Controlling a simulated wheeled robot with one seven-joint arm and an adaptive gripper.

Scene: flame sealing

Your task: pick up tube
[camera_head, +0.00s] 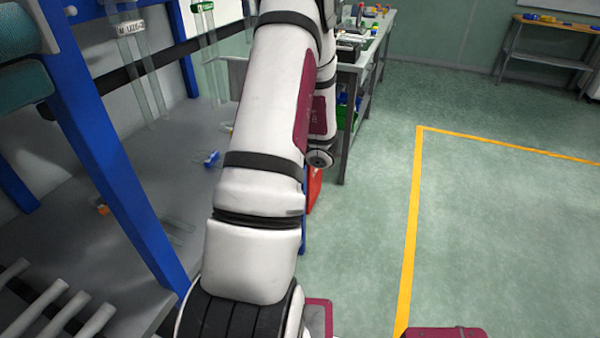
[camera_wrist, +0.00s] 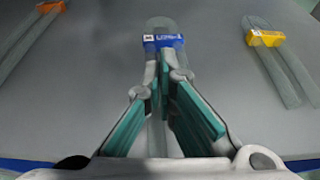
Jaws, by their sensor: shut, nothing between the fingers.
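In the wrist view a clear tube with a blue label clip (camera_wrist: 164,42) lies on the grey table in the middle. My gripper (camera_wrist: 163,75) is over it, its teal-padded fingertips close together just below the clip. The fingers are shut with nothing between them and hide part of this tube. A clear U-shaped tube with a yellow clip (camera_wrist: 265,38) lies to the right. Another with an orange clip (camera_wrist: 51,7) lies at the upper left, partly out of view. In the head view the blue clip (camera_head: 211,159) and orange clip (camera_head: 103,210) show on the table.
A blue frame post (camera_head: 105,150) stands at the table's side in the head view. Labelled clear tubes (camera_head: 142,70) hang above the table. A cluttered bench (camera_head: 352,65) stands beyond my arm. The green floor at right is clear, with yellow lines.

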